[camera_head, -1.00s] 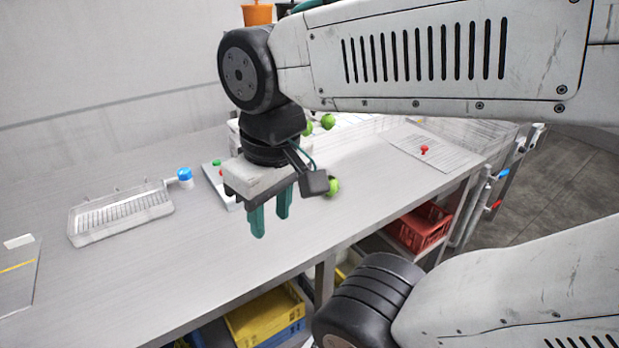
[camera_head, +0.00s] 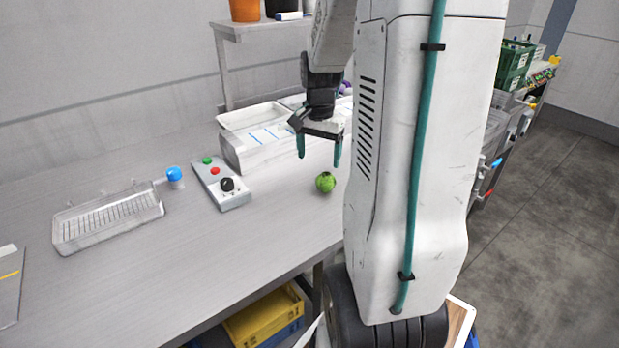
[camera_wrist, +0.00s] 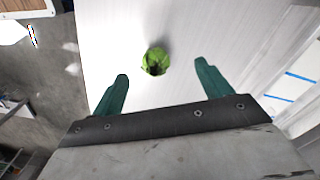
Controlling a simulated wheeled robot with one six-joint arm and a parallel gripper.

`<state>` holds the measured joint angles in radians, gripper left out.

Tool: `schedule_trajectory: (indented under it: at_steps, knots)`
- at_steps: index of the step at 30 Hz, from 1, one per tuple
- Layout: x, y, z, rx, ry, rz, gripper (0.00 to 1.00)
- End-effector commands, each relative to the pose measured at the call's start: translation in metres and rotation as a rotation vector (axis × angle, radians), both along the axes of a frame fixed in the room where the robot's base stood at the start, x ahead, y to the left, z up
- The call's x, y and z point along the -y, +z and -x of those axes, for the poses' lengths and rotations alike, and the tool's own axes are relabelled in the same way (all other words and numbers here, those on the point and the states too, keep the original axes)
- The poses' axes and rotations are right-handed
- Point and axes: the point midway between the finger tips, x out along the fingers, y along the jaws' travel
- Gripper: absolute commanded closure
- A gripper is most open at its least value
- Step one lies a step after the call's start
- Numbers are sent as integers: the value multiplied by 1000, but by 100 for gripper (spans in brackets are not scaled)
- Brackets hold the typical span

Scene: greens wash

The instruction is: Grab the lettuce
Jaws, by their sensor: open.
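A small round green lettuce (camera_head: 325,182) sits on the grey worktop near its front edge, in front of the white machine. In the wrist view the lettuce (camera_wrist: 155,61) lies beyond the fingertips, roughly between them in line. My gripper (camera_head: 319,163) points down above the worktop, with its two green fingers apart and nothing between them. The fingers also show in the wrist view (camera_wrist: 162,80), spread wide. The gripper is a little above and behind the lettuce in the head view and does not touch it.
A white machine (camera_head: 232,155) with a tray top stands behind the lettuce. A control box (camera_head: 232,199) with green, red and black knobs and a wire drying rack (camera_head: 108,220) are to the left. Yellow and blue crates (camera_head: 262,318) sit below. My arm hides the worktop's right part.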

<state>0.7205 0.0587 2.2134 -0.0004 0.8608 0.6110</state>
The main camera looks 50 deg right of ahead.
Motion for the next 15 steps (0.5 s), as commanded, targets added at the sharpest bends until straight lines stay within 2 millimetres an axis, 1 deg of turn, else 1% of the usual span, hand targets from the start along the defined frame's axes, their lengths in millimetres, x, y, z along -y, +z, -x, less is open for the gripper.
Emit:
schedule_trajectory:
  at_steps: [1, 3, 5, 8, 15]
  knots:
    - [13, -8, 2, -5, -44, -4, 22]
    - [24, -16, 4, -6, -86, -6, 22]
    - [29, -21, 5, -7, -106, -8, 22]
    - [32, -32, 6, -7, -118, -8, 22]
    - [28, -60, 7, -9, -114, -9, 22]
